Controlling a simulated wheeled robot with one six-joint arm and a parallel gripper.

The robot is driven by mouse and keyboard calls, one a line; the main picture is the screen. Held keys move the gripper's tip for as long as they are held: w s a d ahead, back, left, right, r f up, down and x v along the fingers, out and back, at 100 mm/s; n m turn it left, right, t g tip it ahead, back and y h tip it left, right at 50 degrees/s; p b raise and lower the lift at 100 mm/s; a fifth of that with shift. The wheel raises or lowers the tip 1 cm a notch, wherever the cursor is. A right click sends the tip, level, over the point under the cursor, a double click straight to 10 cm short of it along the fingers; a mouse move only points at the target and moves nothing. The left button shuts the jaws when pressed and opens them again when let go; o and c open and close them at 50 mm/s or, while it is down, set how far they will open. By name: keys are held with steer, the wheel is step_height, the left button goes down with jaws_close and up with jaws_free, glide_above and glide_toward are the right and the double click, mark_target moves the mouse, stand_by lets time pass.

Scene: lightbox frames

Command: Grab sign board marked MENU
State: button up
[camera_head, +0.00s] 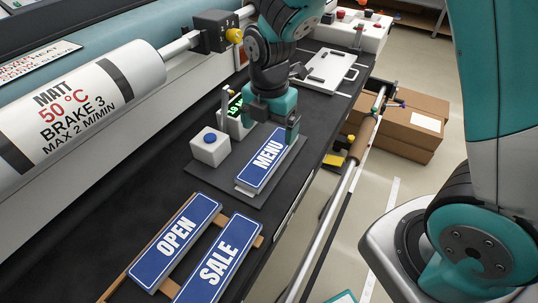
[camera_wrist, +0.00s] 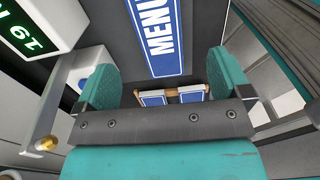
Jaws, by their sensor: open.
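The blue MENU sign board (camera_head: 262,164), with white letters and a white border, lies flat on a grey plate (camera_head: 208,182) on the dark bench. It also shows in the wrist view (camera_wrist: 157,48), ahead of the fingers. My gripper (camera_head: 272,118) is over the far end of the board, with its jaws apart. In the wrist view its two teal fingers (camera_wrist: 164,82) stand wide apart with nothing held between them. I cannot tell the exact height of the fingertips above the board.
Blue OPEN (camera_head: 172,246) and SALE (camera_head: 219,262) boards rest on wooden strips nearer the camera. A white box with a blue button (camera_head: 210,150) and a green-lit display (camera_head: 236,112) stand left of my gripper. A long roller (camera_head: 75,115) runs along the left.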

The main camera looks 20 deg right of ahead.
mark_target(269, 154)
step_height(269, 154, down, 8)
steer(key=shift+w+f+p, duration=0.15)
steer(key=shift+p, duration=0.3)
steer(key=c, duration=1.1)
steer(key=shift+c, duration=0.2)
